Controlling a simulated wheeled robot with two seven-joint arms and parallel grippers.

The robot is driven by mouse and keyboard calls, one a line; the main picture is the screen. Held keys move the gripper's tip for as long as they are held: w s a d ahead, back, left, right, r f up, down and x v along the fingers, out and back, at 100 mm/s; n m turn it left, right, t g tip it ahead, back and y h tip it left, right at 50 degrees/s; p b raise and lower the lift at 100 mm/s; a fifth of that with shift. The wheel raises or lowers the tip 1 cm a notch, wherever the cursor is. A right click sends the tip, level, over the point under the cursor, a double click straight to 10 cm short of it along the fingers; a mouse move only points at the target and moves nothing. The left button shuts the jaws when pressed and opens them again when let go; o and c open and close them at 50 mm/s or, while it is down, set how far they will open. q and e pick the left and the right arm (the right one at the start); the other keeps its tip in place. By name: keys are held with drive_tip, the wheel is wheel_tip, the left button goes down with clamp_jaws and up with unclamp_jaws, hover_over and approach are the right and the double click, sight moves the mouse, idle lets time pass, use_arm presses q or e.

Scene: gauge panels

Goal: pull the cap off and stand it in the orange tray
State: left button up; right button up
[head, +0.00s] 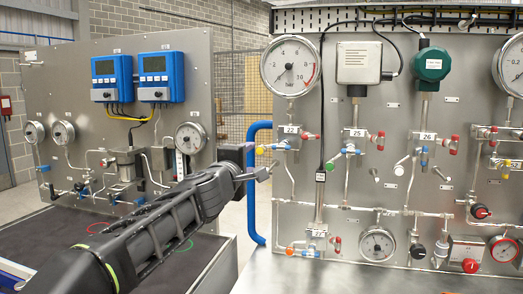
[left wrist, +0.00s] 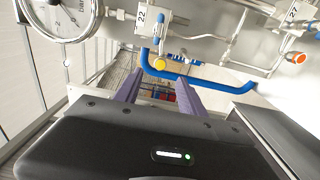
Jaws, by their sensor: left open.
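My left gripper (head: 256,161) reaches in from the left and points at the left edge of the right panel. Its purple fingers are apart with nothing held between them; they also show in the left wrist view (left wrist: 158,84). A yellow cap (head: 260,150) is by the fingertips, on the fitting below tag 22. In the left wrist view the yellow cap (left wrist: 159,63) appears just beyond the fingertips, apart from them. An orange cap (head: 290,251) is low on the same panel; an orange cap (left wrist: 297,58) also shows in the left wrist view. My right gripper is out of view.
The right panel carries gauges (head: 291,66), valves and thin pipes. A blue rail (head: 253,205) stands at its left edge, close to my left gripper. A left panel (head: 60,90) rises behind a dark-topped bench.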

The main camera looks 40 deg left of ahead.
sight(260, 151)
use_arm(q)
drive_tip(key=shift+w, duration=0.1)
drive_tip(key=p+x, duration=0.1)
drive_tip(key=x, duration=0.6)
drive_tip(key=shift+w, duration=0.1)
drive_tip(key=shift+x, duration=0.8)
drive_tip(key=shift+p, duration=0.4)
idle(0.4)
drive_tip(key=shift+c, duration=0.3)
clamp_jaws()
drive_tip(key=shift+f, duration=0.1)
idle(1.2)
